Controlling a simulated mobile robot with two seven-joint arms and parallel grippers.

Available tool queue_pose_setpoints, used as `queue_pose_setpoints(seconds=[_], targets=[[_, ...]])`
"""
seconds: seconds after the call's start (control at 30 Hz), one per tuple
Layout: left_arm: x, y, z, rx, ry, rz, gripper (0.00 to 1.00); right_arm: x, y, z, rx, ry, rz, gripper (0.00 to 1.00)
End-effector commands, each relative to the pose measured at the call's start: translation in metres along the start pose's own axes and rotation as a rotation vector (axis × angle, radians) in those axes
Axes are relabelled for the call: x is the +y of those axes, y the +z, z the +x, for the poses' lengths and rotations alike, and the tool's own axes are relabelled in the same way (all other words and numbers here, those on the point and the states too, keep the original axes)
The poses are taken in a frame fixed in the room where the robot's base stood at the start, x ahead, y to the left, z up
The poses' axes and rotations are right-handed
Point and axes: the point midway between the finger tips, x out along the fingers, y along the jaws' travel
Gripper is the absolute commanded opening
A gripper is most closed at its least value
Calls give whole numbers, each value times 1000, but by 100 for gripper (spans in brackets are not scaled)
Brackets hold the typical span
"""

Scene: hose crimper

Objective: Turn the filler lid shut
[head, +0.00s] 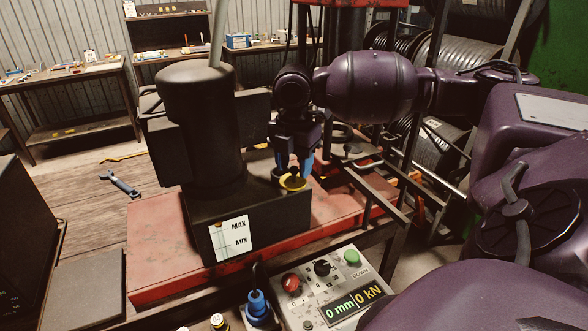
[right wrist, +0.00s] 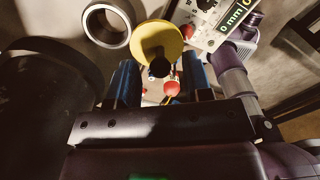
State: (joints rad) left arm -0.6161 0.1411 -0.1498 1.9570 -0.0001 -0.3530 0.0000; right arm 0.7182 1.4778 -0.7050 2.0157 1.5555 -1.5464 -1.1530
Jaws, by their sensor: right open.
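The yellow filler lid (head: 293,183) sits on top of the black tank (head: 285,215), right of the upright dark cylinder (head: 205,125). In the right wrist view the lid (right wrist: 156,40) shows as a yellow disc, with a dark round knob (right wrist: 160,68) at its lower edge. My right gripper (head: 294,170) points down just above the lid. In the right wrist view its blue fingers (right wrist: 159,80) are apart, with the dark knob near their tips. I cannot tell whether they touch it. My left gripper is not in view.
A control panel (head: 325,285) with red and green buttons stands in front of the tank. A blue fitting (head: 258,308) is nearby. A wrench (head: 120,184) lies on the wooden surface at left.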

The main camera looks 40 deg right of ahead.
Motion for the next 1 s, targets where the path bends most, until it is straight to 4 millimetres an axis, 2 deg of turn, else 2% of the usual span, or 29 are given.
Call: queue_pose_setpoints(seconds=[0.2, 0.5, 0.57, 0.8, 0.83, 1.0], targets=[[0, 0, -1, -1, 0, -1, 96, 0, 0, 16, 1, 0, 0, 46], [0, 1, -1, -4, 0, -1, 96, 0, 0, 18, 0, 1, 0, 46], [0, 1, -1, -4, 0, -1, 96, 0, 0, 18, 0, 0, 0, 40], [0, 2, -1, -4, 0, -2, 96, 0, 0, 18, 0, 1, 0, 3], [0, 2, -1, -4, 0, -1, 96, 0, 0, 18, 0, 1, 0, 0], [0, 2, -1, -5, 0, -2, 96, 0, 0, 18, 0, 1, 8, 0]])
